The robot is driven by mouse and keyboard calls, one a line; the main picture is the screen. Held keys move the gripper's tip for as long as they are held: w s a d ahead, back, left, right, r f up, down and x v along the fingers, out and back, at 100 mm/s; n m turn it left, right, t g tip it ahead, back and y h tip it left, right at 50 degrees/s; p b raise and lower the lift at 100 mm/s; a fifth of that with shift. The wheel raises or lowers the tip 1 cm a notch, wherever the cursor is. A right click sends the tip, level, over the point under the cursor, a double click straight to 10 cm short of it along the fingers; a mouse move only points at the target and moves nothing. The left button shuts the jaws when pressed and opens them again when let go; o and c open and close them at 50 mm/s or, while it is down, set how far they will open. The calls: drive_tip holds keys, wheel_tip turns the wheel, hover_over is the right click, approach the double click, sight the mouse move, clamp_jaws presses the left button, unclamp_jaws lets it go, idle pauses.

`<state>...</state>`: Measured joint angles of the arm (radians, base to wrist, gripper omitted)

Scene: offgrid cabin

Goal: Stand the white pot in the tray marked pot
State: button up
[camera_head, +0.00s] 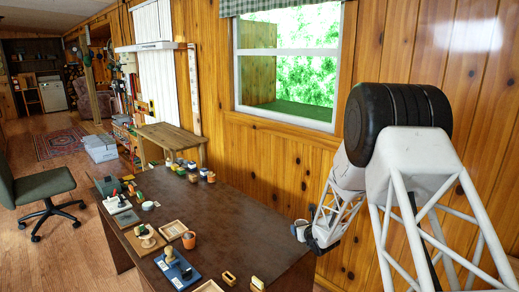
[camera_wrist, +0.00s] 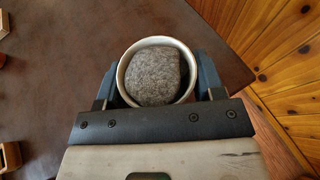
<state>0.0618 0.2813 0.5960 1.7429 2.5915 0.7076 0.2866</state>
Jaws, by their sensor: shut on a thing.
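The white pot (camera_wrist: 158,40) is between the two fingers of my gripper (camera_wrist: 157,75) in the wrist view. A rounded, speckled grey stone-like thing (camera_wrist: 153,76) fills most of its mouth. In the head view, my gripper (camera_head: 306,236) holds the pot (camera_head: 299,227) upright near the right end of the dark table; whether its base touches the table is hard to tell. A shallow light-wood tray (camera_head: 173,230) lies mid-table, left of my gripper. Another wooden tray (camera_head: 208,287) is cut off at the bottom edge. No marking is legible on either.
An orange cup (camera_head: 189,240) stands beside the mid-table tray. A blue board with a wooden-handled thing (camera_head: 178,270), a brown board (camera_head: 145,241) and small blocks (camera_head: 229,278) lie nearby. Several small jars (camera_head: 191,168) stand at the back. The table (camera_head: 255,222) is bare between these and my gripper.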

drive_tip(key=shift+w+d, duration=0.1)
drive_tip(key=shift+d, duration=0.2)
drive_tip(key=w+a+r+n+g+y, duration=0.1)
drive_tip(key=w+a, duration=0.6)
drive_tip(key=a, duration=1)
drive_tip(key=w+a+r+n+g+y, duration=0.1)
drive_tip(key=w+a, duration=0.6)
drive_tip(key=a, duration=1)
drive_tip(key=w+a+r+n+g+y, duration=0.1)
drive_tip(key=w+a+n+y, duration=0.2)
drive_tip(key=a, duration=1.4)
drive_tip(key=w, duration=0.4)
drive_tip(key=shift+a+r, duration=0.35)
drive_tip(key=shift+a, duration=0.05)
drive_tip(key=shift+f, duration=3.1)
